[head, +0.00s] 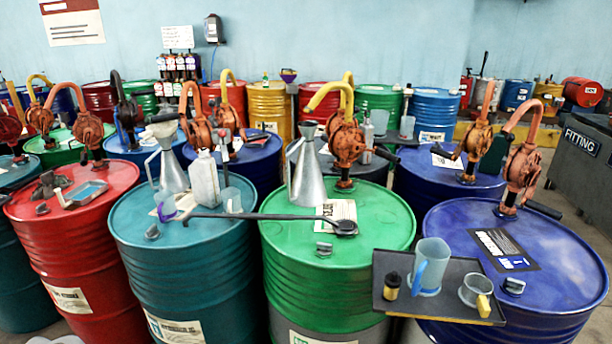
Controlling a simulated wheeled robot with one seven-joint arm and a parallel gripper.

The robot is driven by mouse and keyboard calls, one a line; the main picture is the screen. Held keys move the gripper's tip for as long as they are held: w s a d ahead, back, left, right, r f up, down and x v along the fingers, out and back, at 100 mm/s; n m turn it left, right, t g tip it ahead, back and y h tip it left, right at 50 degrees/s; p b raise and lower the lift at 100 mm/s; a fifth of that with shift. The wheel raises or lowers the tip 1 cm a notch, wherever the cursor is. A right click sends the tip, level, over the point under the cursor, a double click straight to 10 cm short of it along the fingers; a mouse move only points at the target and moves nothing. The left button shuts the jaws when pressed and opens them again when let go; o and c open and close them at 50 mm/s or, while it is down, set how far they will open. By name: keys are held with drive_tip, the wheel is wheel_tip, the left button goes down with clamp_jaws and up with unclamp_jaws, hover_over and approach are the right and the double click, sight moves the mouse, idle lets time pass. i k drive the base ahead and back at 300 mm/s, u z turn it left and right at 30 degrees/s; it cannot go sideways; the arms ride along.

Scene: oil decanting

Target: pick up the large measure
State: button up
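My gripper is not in the head view.
A green drum (290,245) stands left of the tray, with a metal funnel-topped can (307,180) and a long dark tool (270,217) on top. Orange hand pumps (522,172) rise from the drums behind the tray. Other drums crowd the back.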

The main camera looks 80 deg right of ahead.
sight(307, 189)
drive_tip(key=z, duration=0.65)
drive_tip(key=i, duration=0.7)
drive_tip(key=z, duration=0.8)
